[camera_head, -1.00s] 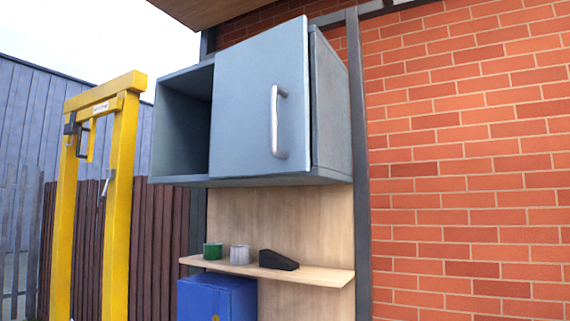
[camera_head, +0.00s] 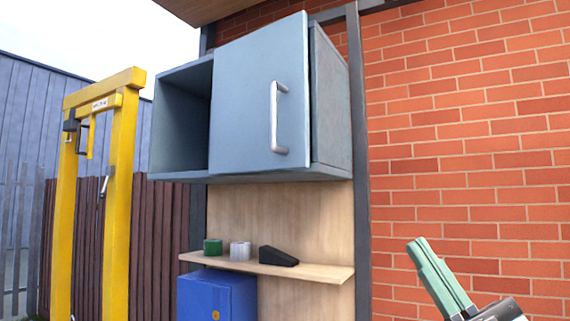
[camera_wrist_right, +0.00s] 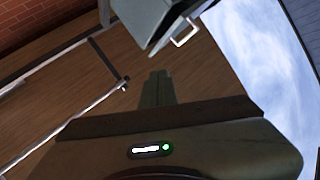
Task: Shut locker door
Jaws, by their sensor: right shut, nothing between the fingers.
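The locker (camera_head: 333,105) is a grey-blue wall cabinet with an open compartment (camera_head: 182,115) on its left side. Its flat locker door (camera_head: 245,90) covers the right side, and the door's right edge stands a little out from the cabinet, leaving a gap. A silver bar handle (camera_head: 274,118) is near that edge. My right gripper (camera_head: 422,255) is low on the right before the brick wall, apart from the door, shut and empty. In the right wrist view, the gripper (camera_wrist_right: 158,76) points toward the locker (camera_wrist_right: 160,25), with the handle (camera_wrist_right: 185,34) at top. My left gripper is out of view.
Below the locker, a wooden shelf (camera_head: 312,272) holds a green cup (camera_head: 212,247), a grey cup (camera_head: 240,251) and a black wedge (camera_head: 277,257). A blue box (camera_head: 222,297) is underneath. A yellow frame (camera_head: 118,200) stands left.

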